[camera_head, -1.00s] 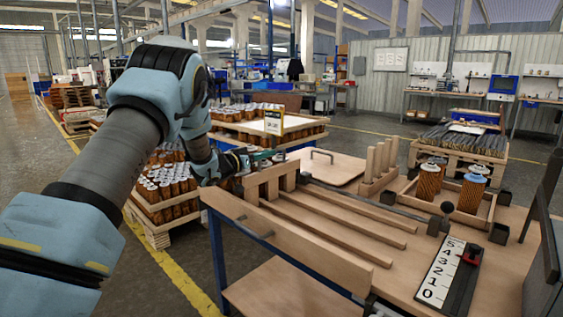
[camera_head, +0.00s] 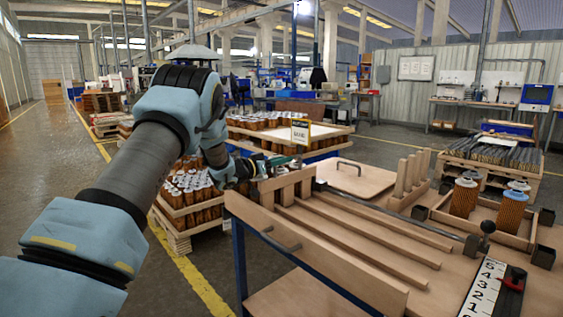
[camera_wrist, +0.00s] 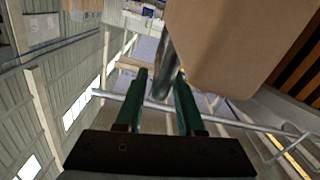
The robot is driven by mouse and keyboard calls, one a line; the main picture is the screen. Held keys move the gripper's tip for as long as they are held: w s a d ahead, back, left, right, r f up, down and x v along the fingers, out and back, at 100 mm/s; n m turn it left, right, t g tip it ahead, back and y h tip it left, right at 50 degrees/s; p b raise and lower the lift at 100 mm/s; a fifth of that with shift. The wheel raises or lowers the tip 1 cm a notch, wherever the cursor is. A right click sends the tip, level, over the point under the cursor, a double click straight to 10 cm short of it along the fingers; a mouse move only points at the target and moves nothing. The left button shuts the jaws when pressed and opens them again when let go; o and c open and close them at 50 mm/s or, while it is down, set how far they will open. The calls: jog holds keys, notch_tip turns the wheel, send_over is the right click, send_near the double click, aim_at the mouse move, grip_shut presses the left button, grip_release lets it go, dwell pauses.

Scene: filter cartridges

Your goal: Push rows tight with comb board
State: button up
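The wooden comb board (camera_head: 284,188), with blocky teeth, stands at the far left end of the wooden lane strips (camera_head: 365,232) in the head view. My gripper (camera_head: 290,163) is at its upper edge, with green fingers pointing right. In the wrist view my gripper (camera_wrist: 161,78) has its two green fingers apart. A grey round bar (camera_wrist: 164,65) shows between or just beyond the fingertips; I cannot tell whether they touch it. A large wooden face (camera_wrist: 235,45) fills the upper right there. No cartridges show in the lanes.
A flat board with a handle (camera_head: 352,182) lies behind the lanes. An upright peg rack (camera_head: 411,178) stands right of it. A tray (camera_head: 480,226) holds several cartridges. A number scale (camera_head: 484,292) with a red slider is at front right. Pallets of cartridges (camera_head: 190,190) stand left.

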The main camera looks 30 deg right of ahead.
jog(key=shift+o, duration=0.5)
jog(key=shift+s+a+f, duration=0.1)
jog(key=shift+a, duration=0.2)
jog(key=b+v, duration=0.1)
jog(key=v, duration=0.9)
jog(key=shift+b, duration=0.35)
jog(key=shift+a, duration=0.1)
